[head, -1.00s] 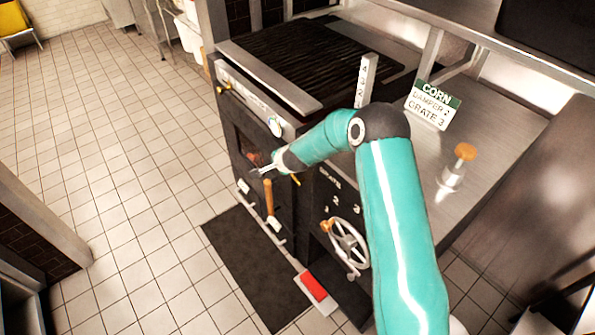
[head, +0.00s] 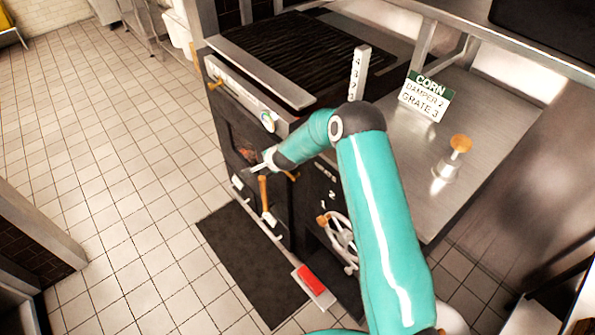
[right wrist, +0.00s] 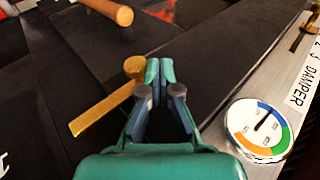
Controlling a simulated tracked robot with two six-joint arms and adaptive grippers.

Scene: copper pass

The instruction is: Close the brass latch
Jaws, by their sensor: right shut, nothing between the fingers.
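The brass latch (right wrist: 103,108) shows in the right wrist view as a flat bar slanting from lower left up to a round knob at its upper right end. In the head view a small brass end (head: 292,175) shows on the dark oven front, mostly behind my right forearm. My right gripper (right wrist: 160,68) is shut and empty. Its fingertips are just right of the knob in the wrist view; I cannot tell whether they touch it. In the head view the right gripper (head: 256,168) is in front of the oven door. My left gripper is not in view.
A wooden handle (head: 264,192) stands out from the oven front, close below my gripper. A handwheel (head: 340,235) is to the right. A round gauge (right wrist: 258,128) and damper scale lie right of the gripper. A red pedal (head: 313,282) is low in front. Tiled floor at left is open.

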